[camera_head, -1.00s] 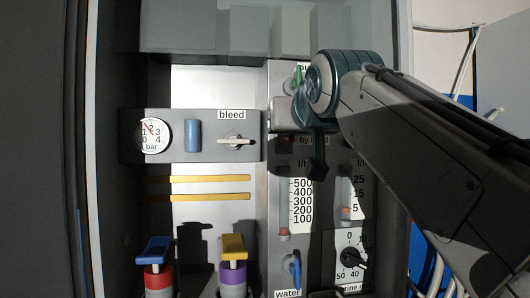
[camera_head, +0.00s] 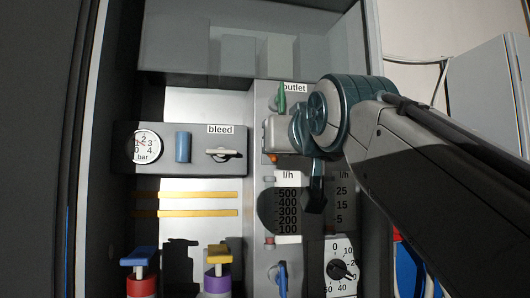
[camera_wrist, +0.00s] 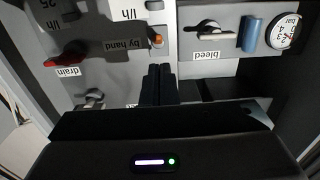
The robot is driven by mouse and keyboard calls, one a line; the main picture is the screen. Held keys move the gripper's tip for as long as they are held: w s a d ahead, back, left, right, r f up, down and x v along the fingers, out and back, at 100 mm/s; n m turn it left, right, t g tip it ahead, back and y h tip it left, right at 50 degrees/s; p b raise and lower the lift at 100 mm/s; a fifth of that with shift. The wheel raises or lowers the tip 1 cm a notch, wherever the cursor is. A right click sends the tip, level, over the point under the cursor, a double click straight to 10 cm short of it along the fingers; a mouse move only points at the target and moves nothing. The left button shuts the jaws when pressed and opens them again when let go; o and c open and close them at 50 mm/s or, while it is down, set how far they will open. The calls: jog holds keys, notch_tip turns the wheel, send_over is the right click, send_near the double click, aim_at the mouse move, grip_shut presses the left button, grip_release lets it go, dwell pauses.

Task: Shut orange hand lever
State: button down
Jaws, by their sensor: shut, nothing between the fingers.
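The orange hand lever shows as a small orange knob (camera_head: 274,158) on the grey panel in the head view, just below a pale grey box shape and left of my wrist. In the wrist view, which is upside down, the orange knob (camera_wrist: 157,40) is beside the "by hand" label. My gripper (camera_wrist: 160,69) is shut and empty, its dark fingers pointing at the panel. The fingertips appear close to the orange knob, on the side away from the flow scales; I cannot tell whether they touch it. In the head view my wrist hides the fingertips.
The white bleed lever (camera_head: 223,154), blue cylinder (camera_head: 183,147) and pressure gauge (camera_head: 145,147) are left of the orange knob. A green outlet lever (camera_head: 281,98) is above and a blue lever (camera_head: 282,279) below. A red drain lever (camera_wrist: 65,60) shows in the wrist view.

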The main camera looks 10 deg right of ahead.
jog(key=s, duration=0.3)
jog(key=shift+d+f, duration=0.1)
jog(key=shift+f, duration=0.25)
jog(key=shift+w+d, duration=0.1)
jog(key=w+f+g+p, duration=0.3)
jog(key=f+g+p, duration=0.3)
jog(key=f, duration=1.6)
jog(key=s+f+g+p, duration=0.1)
jog(key=s+f+g, duration=0.2)
jog(key=s+f, duration=0.2)
jog(key=s+d+f+g+p, duration=0.1)
jog(key=s+f+g, duration=0.2)
jog(key=f, duration=0.8)
jog(key=s+d+f+g+h+p, duration=0.1)
jog(key=s+f+g, duration=0.2)
jog(key=s+f, duration=0.3)
notch_tip(320, 180, down, 3)
jog(key=shift+s+r+m+p, duration=0.1)
jog(key=shift+s+m+p, duration=0.2)
jog(key=shift+s+p, duration=0.05)
